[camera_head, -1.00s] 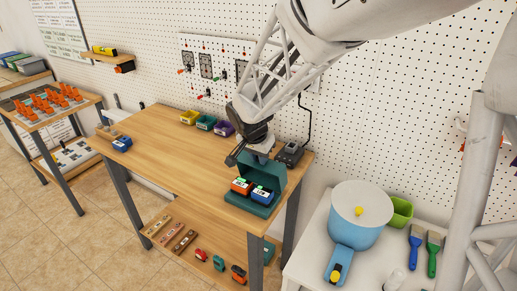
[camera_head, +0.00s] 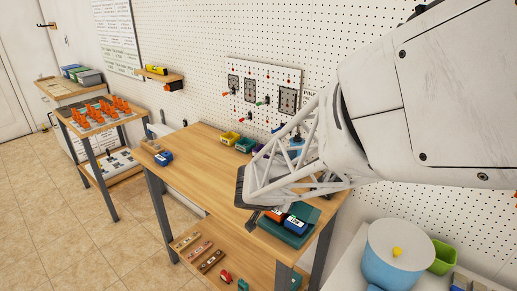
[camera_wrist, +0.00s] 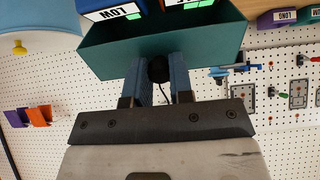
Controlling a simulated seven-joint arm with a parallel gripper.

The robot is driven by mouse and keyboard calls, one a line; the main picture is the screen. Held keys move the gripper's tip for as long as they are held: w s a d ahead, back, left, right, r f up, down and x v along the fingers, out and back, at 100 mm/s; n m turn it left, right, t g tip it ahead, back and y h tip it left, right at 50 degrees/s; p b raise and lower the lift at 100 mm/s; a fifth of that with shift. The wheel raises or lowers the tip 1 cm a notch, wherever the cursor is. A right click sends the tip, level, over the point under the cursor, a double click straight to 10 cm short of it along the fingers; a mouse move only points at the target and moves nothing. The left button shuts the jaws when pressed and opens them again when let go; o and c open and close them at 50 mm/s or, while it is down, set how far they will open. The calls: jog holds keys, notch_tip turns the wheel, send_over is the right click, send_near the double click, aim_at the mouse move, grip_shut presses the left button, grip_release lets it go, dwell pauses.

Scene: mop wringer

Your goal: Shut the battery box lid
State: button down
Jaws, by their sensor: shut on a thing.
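The teal battery box (camera_head: 283,236) stands at the table's near right corner, with an orange battery (camera_head: 275,214) and a blue battery (camera_head: 296,224) in it. Its lid is mostly hidden behind my arm in the head view. In the wrist view, a wide teal panel that looks like the lid (camera_wrist: 215,50) lies at the fingertips, below the batteries in the picture. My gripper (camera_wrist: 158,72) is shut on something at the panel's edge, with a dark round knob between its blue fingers. The lid's exact angle is unclear, but the batteries are still uncovered.
Yellow, green and purple bins (camera_head: 244,144) stand at the table's back. A small blue battery (camera_head: 163,157) lies at the left end. A pegboard (camera_head: 200,60) rises behind. A blue bucket (camera_head: 392,262) stands on the white table at right. The table's middle is clear.

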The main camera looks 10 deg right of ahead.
jog(key=s+a+f+t+h, duration=0.2)
jog(key=f, duration=0.1)
jog(key=s+a+f+t+h, duration=0.1)
jog(key=f+t+h, duration=0.1)
jog(key=shift+s+a+f, duration=0.2)
jog(key=shift+f, duration=0.05)
jog(key=shift+s+a+f+t+h, duration=0.15)
jog(key=shift+f+t+h, duration=0.4)
jog(key=shift+f, duration=0.1)
jog(key=shift+s+a+f+t+h, duration=0.15)
jog(key=shift+f+t+h, duration=0.4)
jog(key=shift+f, duration=0.05)
jog(key=c, duration=1)
grip_release()
jog(key=shift+s+a, duration=0.1)
jog(key=v, duration=0.7)
jog(key=shift+s+a+r, duration=0.15)
jog(key=shift+s, duration=0.05)
